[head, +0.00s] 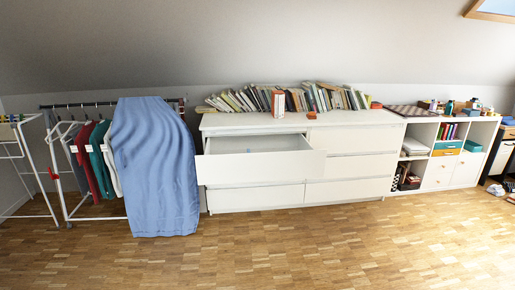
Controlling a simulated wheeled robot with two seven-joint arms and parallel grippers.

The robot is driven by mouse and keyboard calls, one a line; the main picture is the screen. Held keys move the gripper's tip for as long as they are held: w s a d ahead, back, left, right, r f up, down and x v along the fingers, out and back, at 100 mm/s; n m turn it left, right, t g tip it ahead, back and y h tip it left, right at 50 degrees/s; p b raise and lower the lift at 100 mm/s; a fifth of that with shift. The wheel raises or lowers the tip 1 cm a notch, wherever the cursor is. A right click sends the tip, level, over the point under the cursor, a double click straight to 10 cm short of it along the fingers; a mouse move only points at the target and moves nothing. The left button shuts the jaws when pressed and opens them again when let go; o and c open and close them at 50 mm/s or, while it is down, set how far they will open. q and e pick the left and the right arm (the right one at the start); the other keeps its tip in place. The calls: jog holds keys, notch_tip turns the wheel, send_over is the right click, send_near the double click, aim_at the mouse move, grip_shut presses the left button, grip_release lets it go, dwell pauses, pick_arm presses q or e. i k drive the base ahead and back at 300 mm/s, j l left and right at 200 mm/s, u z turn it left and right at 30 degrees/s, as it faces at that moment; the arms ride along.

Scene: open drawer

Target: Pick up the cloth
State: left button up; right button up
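A large blue cloth (154,168) hangs over the right part of a clothes rack (66,190) at the left. It drapes down to the wooden floor, where its lower edge lies. Its right side is close to the left end of the white dresser; I cannot tell whether they touch. Neither of my grippers is in view.
The white dresser (350,146) has its top left drawer (262,167) pulled out. Books (310,99) line its top. A white shelf unit (462,172) stands at the right. Another drying rack (22,170) is at the far left. The wooden floor (300,245) in front is clear.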

aim_at(311, 115)
jog(key=i+l+z, duration=0.2)
jog(key=i+z, duration=0.15)
jog(key=i, duration=0.25)
jog(key=i+l+z, duration=0.1)
jog(key=i+z, duration=0.25)
jog(key=i, duration=0.25)
jog(key=i+j+z, duration=0.1)
jog(key=i+z, duration=0.2)
jog(key=i, duration=0.3)
jog(key=i+j+z, duration=0.35)
jog(key=i, duration=0.2)
jog(key=i+l, duration=0.15)
jog(key=i, duration=0.35)
jog(key=i+l, duration=0.15)
jog(key=i, duration=0.4)
jog(key=i+l+u, duration=0.1)
jog(key=i, duration=0.4)
jog(key=i+l, duration=0.25)
jog(key=i, duration=0.25)
jog(key=i+l, duration=0.15)
jog(key=i, duration=0.35)
jog(key=i+l, duration=0.2)
jog(key=i, duration=0.3)
jog(key=u, duration=0.05)
